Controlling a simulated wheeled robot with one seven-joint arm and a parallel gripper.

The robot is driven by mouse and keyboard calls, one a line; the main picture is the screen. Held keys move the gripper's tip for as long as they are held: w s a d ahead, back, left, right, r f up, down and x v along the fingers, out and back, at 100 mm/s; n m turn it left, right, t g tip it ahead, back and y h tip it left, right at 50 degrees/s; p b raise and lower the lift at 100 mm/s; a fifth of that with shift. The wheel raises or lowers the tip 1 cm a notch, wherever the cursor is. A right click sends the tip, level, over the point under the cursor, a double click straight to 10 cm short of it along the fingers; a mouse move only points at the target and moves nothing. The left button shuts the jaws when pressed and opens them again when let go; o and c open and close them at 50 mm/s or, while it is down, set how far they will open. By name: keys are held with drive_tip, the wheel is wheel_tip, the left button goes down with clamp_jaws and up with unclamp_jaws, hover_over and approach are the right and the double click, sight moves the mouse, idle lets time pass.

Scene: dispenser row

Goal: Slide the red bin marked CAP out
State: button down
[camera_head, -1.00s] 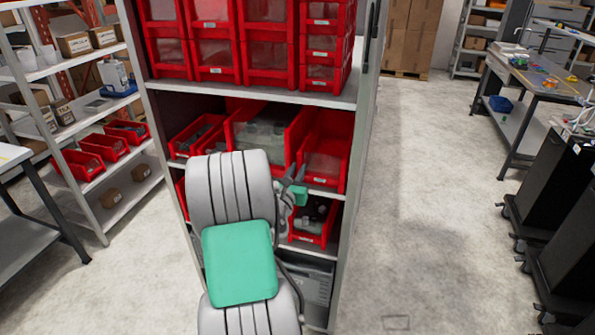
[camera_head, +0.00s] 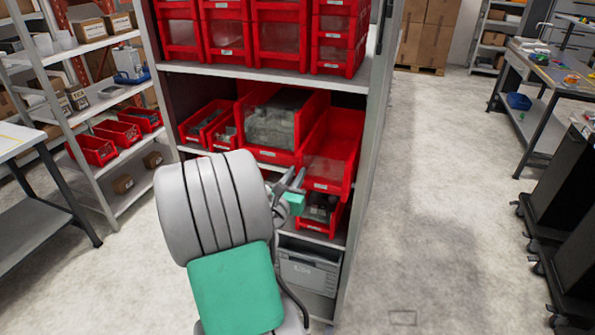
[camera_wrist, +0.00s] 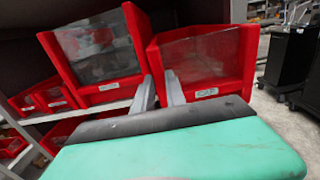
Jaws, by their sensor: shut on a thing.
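The red bin marked CAP (camera_head: 333,155) is the right-hand bin on the middle shelf, with a clear front panel. In the wrist view the bin (camera_wrist: 234,62) carries a small white label that seems to read CAP. My gripper (camera_head: 292,181) is at the bin's front left corner. In the wrist view my gripper's fingers (camera_wrist: 160,84) stand either side of the bin's left front edge, shut on it. The exact contact is partly hidden by my gripper.
A larger red bin (camera_head: 268,155) with grey contents stands just left. Another red bin (camera_head: 313,224) sits below, partly covered. Red bins (camera_head: 284,64) fill the shelf above. The cabinet side (camera_head: 372,130) is close on the right. Open floor (camera_head: 440,200) lies to the right.

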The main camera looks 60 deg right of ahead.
drive_tip(key=shift+s+a, duration=0.15)
drive_tip(key=shift+a, duration=0.95)
drive_tip(key=c, duration=1.3)
unclamp_jaws()
drive_tip(key=shift+a, duration=0.1)
drive_tip(key=s+a+b, duration=0.1)
drive_tip(key=a, duration=0.6)
drive_tip(key=shift+a+b, duration=0.3)
drive_tip(key=shift+b, duration=0.1)
